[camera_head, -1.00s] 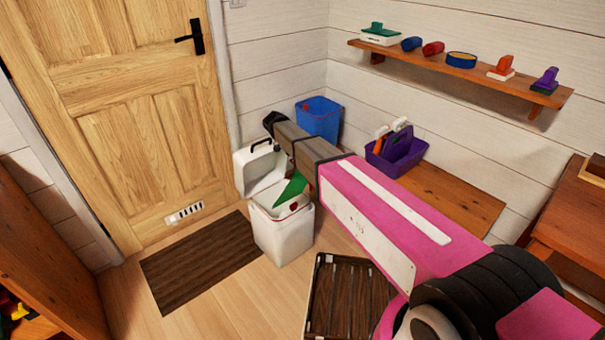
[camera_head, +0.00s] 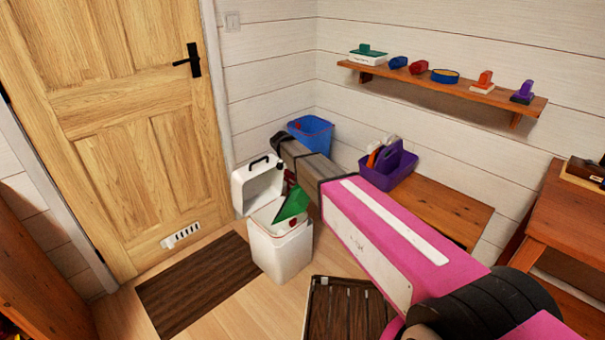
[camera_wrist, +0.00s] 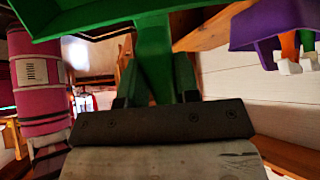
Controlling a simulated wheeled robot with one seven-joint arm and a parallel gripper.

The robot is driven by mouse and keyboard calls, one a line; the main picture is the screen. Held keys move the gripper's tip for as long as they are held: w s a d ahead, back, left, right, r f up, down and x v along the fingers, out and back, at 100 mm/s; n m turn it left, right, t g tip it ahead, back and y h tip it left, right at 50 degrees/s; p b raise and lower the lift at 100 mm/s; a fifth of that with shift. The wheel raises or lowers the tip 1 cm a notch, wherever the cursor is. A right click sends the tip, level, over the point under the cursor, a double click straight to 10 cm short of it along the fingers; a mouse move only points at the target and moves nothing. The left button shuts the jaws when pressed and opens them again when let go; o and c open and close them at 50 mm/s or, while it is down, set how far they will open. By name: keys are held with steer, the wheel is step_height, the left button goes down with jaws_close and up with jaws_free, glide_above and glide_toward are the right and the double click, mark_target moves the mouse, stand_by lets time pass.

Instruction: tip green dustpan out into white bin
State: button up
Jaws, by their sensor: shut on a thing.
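The green dustpan (camera_head: 293,205) is tilted steeply over the mouth of the white bin (camera_head: 281,255), its lower edge at or just inside the rim. In the wrist view my gripper (camera_wrist: 155,92) is shut on the green dustpan's handle (camera_wrist: 153,55), with the pan spreading across the top of the picture. In the head view my arm hides the gripper. The bin's inside is mostly hidden.
A blue bin (camera_head: 312,135) stands in the corner behind my arm. A purple caddy (camera_head: 388,168) sits on a wooden bench (camera_head: 440,205). A wall shelf (camera_head: 450,88) holds several small items. A dark slatted crate (camera_head: 345,308) and a brown doormat (camera_head: 200,283) lie in front.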

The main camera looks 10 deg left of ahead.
steer(key=s+d+f+y, duration=0.1)
steer(key=d+f+y, duration=0.3)
steer(key=d, duration=0.2)
steer(key=s+d+f+t+y, duration=0.1)
steer(key=d+f+y, duration=0.2)
steer(key=d, duration=0.3)
steer(key=shift+f+y, duration=0.4)
steer(key=shift+y, duration=0.1)
